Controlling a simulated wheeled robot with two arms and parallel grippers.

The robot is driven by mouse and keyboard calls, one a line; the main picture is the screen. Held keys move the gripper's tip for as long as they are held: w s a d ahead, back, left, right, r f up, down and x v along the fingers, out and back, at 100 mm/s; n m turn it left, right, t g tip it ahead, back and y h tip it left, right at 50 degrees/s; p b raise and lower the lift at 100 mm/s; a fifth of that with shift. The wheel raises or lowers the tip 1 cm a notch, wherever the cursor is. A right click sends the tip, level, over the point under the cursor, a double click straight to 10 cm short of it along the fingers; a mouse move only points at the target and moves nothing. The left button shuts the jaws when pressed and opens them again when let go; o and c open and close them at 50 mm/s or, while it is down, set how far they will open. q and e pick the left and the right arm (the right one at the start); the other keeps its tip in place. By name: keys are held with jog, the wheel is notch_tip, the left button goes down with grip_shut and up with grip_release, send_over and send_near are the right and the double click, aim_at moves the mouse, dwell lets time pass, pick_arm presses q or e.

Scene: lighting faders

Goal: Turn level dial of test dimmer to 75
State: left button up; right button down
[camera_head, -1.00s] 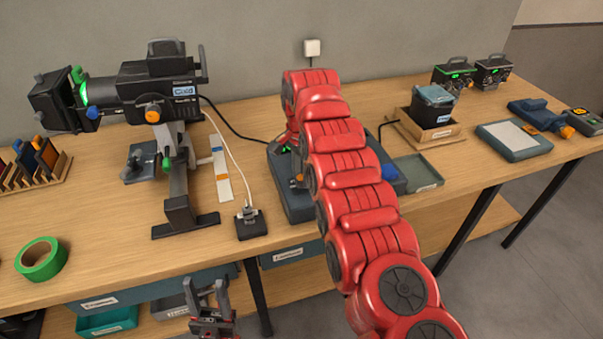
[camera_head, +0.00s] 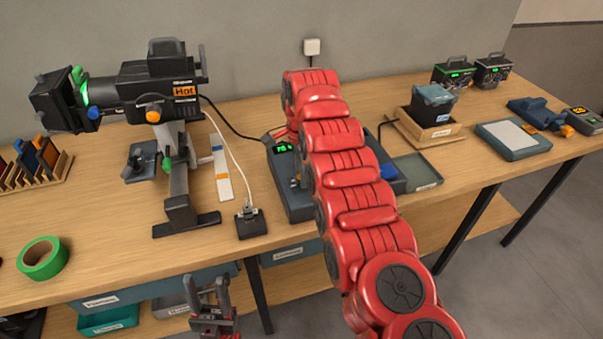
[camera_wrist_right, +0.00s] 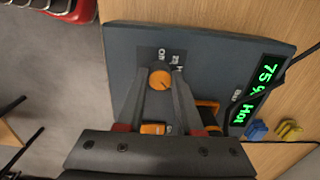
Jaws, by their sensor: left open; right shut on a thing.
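The test dimmer (camera_head: 292,203) is a dark grey box on the table, mostly hidden behind my right arm in the head view. In the right wrist view its panel (camera_wrist_right: 205,60) fills the middle, and its green display (camera_wrist_right: 262,90) reads "75% Hot". My right gripper (camera_wrist_right: 160,78) is shut on an orange round dial (camera_wrist_right: 160,80), with a fingertip at each side. An orange switch (camera_wrist_right: 153,129) and another orange part (camera_wrist_right: 207,108) sit nearby on the panel. My left gripper (camera_head: 210,290) is open and empty, low in front of the table.
A stage light (camera_head: 150,85) with an orange "Hot" label stands on the table at left. A black plug box (camera_head: 250,222) sits left of the dimmer. Green tape (camera_head: 42,258) lies at front left. Blue and yellow clips (camera_wrist_right: 257,131) lie beside the dimmer.

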jog(key=c, duration=0.6)
grip_release()
jog(key=shift+o, duration=0.2)
jog(key=shift+r, duration=0.35)
notch_tip(320, 180, up, 2)
jog(key=shift+d+r, duration=0.15)
jog(key=shift+r, duration=0.05)
notch_tip(320, 180, up, 14)
jog(key=p, duration=1.4)
jog(key=shift+r+p, duration=0.2)
jog(key=shift+p, duration=0.15)
jog(key=shift+w+f, duration=0.1)
